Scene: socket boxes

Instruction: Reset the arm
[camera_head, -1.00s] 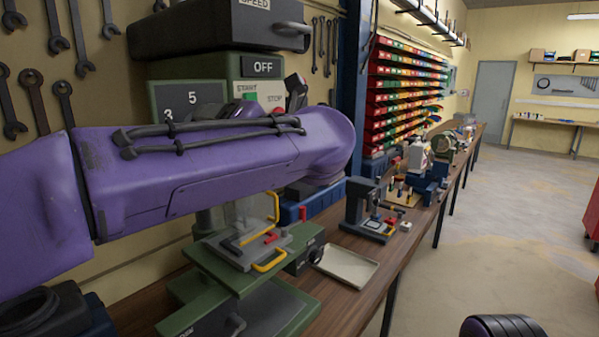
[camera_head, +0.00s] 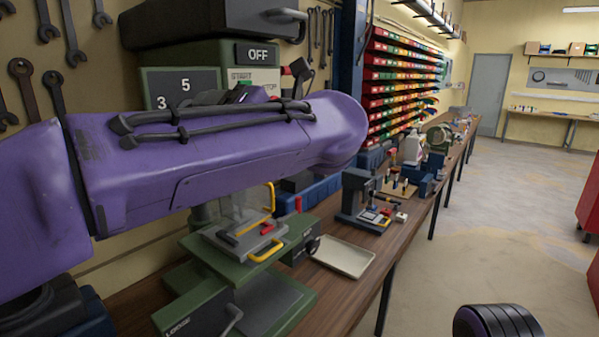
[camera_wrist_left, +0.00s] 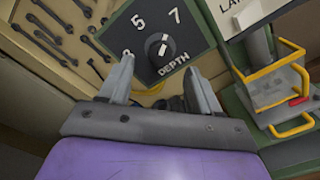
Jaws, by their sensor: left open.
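My left arm is purple and stretches across the left half of the head view, in front of the green drill press (camera_head: 185,88). Its gripper is hidden there. In the left wrist view my left gripper (camera_wrist_left: 160,85) is open and empty, its two grey fingers apart. The dark depth dial panel (camera_wrist_left: 155,42) with a round knob lies beyond the fingertips, and I cannot tell any contact. My right gripper is not in view; only a dark ribbed part, seemingly mine, shows at the bottom right of the head view.
The press table (camera_head: 210,250) carries a clamp with yellow handles (camera_head: 268,250). A shallow pale tray (camera_head: 342,257) and a small dark press (camera_head: 362,205) stand on the wooden bench. Wrenches (camera_head: 75,50) hang on the wall. Coloured bins (camera_head: 405,80) line the back.

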